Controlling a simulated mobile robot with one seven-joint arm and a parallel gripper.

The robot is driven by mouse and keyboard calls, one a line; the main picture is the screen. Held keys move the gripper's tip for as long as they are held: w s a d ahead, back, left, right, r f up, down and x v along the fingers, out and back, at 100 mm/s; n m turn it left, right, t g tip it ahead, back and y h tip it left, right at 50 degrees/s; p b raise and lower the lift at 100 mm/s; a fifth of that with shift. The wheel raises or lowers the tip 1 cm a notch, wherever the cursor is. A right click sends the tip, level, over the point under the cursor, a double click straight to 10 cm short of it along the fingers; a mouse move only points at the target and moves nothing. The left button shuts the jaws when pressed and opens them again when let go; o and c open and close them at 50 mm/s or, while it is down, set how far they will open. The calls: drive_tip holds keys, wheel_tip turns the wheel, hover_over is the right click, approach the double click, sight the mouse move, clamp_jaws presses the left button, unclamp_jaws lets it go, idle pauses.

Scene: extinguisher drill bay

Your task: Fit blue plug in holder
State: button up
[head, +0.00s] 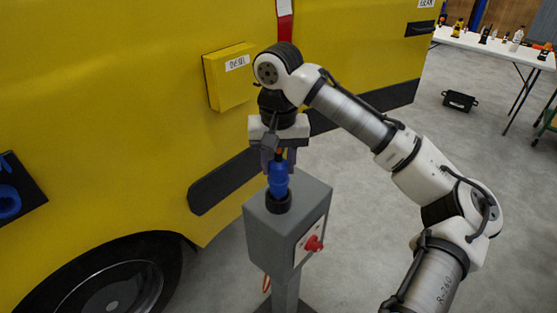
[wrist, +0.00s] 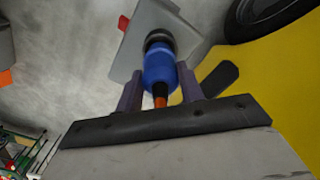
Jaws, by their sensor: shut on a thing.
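The blue plug (head: 278,181) is upright between the fingers of my gripper (head: 279,157), which is shut on its upper part. It also shows in the wrist view (wrist: 158,66), with an orange lead (wrist: 160,101) at its near end. The plug's lower end meets the black round holder (head: 279,204) on top of the grey post box (head: 262,225). In the wrist view the holder (wrist: 157,36) lines up with the plug's far end. I cannot tell how deep the plug sits, as its tip is hidden.
A red knob (head: 314,243) is on the box's front. The yellow vehicle (head: 120,90) stands close at left, with a diesel-labelled box (head: 230,78) and a blue socket (head: 8,201). A white table (head: 490,42) with several items is far right. Floor between is mostly clear.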

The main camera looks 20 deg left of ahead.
drive_tip(key=shift+f+b, duration=0.8)
drive_tip(key=shift+f, duration=1)
drive_tip(key=o, duration=1.2)
drive_tip(key=shift+c, duration=0.2)
